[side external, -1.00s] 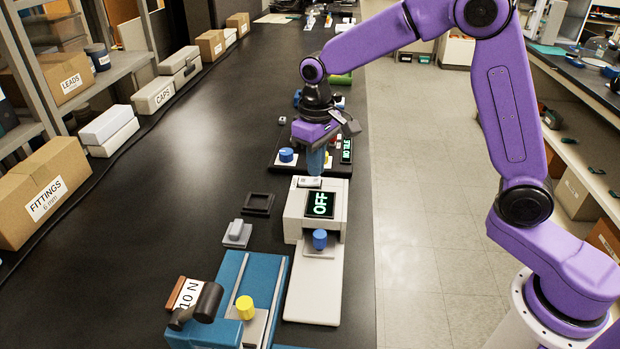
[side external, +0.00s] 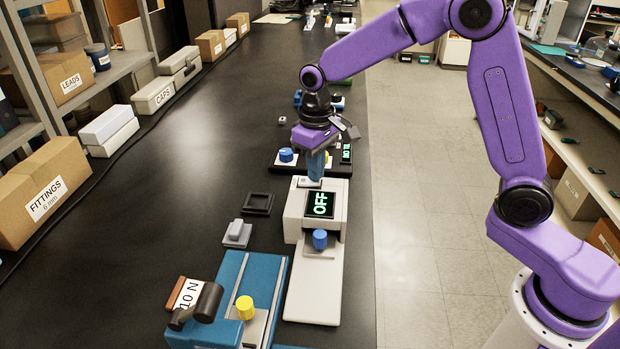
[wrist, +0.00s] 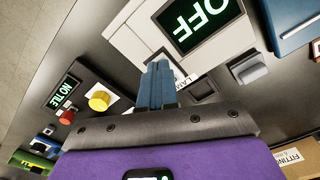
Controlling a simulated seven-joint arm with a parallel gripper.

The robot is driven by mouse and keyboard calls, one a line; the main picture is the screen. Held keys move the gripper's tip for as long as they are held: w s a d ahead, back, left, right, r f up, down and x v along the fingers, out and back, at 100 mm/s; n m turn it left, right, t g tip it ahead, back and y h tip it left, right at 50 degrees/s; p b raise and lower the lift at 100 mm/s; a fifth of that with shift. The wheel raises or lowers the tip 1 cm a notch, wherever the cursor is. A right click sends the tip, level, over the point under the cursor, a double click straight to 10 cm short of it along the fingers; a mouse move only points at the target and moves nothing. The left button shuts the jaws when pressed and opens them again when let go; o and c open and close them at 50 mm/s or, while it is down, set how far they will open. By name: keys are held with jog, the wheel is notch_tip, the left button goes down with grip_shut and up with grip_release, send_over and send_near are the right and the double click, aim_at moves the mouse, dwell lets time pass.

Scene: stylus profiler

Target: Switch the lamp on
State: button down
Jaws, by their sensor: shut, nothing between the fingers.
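The pale profiler unit (side external: 296,212) stands on the black bench, its dark display (side external: 320,204) reading OFF in green. The display also shows upside down in the wrist view (wrist: 195,20). A small pale switch plate (side external: 306,182) lies on the unit's top, behind the display. In the wrist view a partly covered label (wrist: 184,80) shows letters that look like "LAM". My gripper (side external: 316,179) is shut and empty, pointing down at this plate. Its blue fingers (wrist: 157,68) hide part of the plate, and I cannot tell whether they touch it.
Behind the unit is a dark box with a blue knob (side external: 286,155), a yellow knob (wrist: 99,101) and a red button (wrist: 67,117). A grey rocker (side external: 237,232) and a dark square tray (side external: 258,203) lie to the left. A blue fixture (side external: 228,275) stands in front.

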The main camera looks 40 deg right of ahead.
jog(key=shift+f, duration=0.2)
jog(key=shift+r, duration=3.55)
